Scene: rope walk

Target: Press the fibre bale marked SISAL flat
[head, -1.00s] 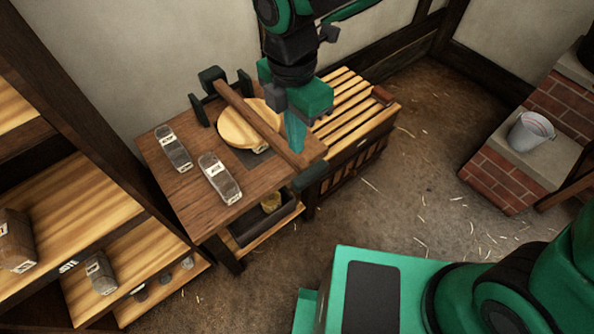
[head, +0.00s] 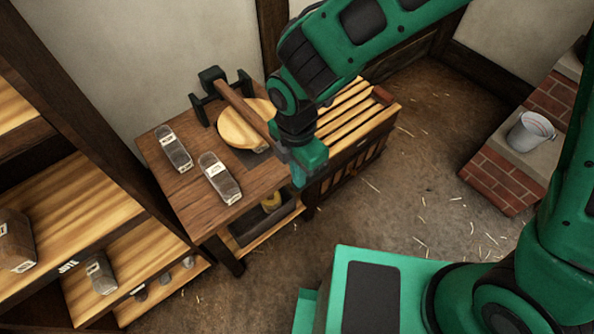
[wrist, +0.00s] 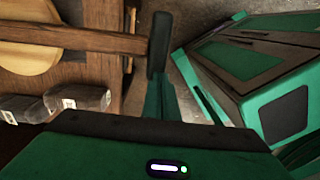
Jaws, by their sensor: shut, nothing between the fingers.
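A press stands on the wooden table (head: 225,208). It has a wooden lever (head: 240,105) and a round pale wooden plate (head: 238,130). A small white label shows at the plate's near edge, and what lies under the plate is mostly hidden. My gripper (head: 298,180) is shut and empty at the lever's outer end, by the table's right edge. In the wrist view my fingers (wrist: 160,95) are right by the lever's dark end grip (wrist: 158,45); I cannot tell if they touch. Two grey labelled bales (head: 172,150) (head: 220,180) lie left of the plate; their labels are unreadable.
A slatted wooden crate (head: 350,125) stands right of the table. Shelves (head: 65,220) with bales, one board marked JUTE, fill the left. A bucket (head: 530,133) stands on a brick ledge at right. The floor between is open, with scattered straw.

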